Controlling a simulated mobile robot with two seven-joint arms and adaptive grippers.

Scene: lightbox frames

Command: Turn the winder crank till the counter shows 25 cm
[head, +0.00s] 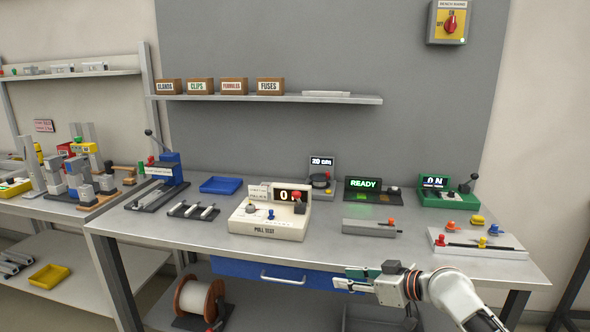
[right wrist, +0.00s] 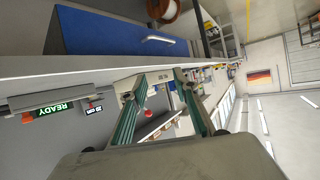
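The winder (head: 320,186) is a small grey unit at the back middle of the bench. Its counter (head: 321,162) reads 20 cm, and a dark round part in front of it looks like the crank; details are too small to tell. The counter also shows small in the right wrist view (right wrist: 95,108). My right gripper (head: 347,279) is open and empty, in front of the bench's front edge near the blue drawer, well apart from the winder. My left gripper is out of view.
A pull tester (head: 268,231) stands left-front of the winder. A READY display unit (head: 363,184) and a green unit (head: 448,198) stand to its right. A grey block (head: 371,227) lies nearer the front. The blue drawer (head: 261,274) hangs under the bench (head: 150,233).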

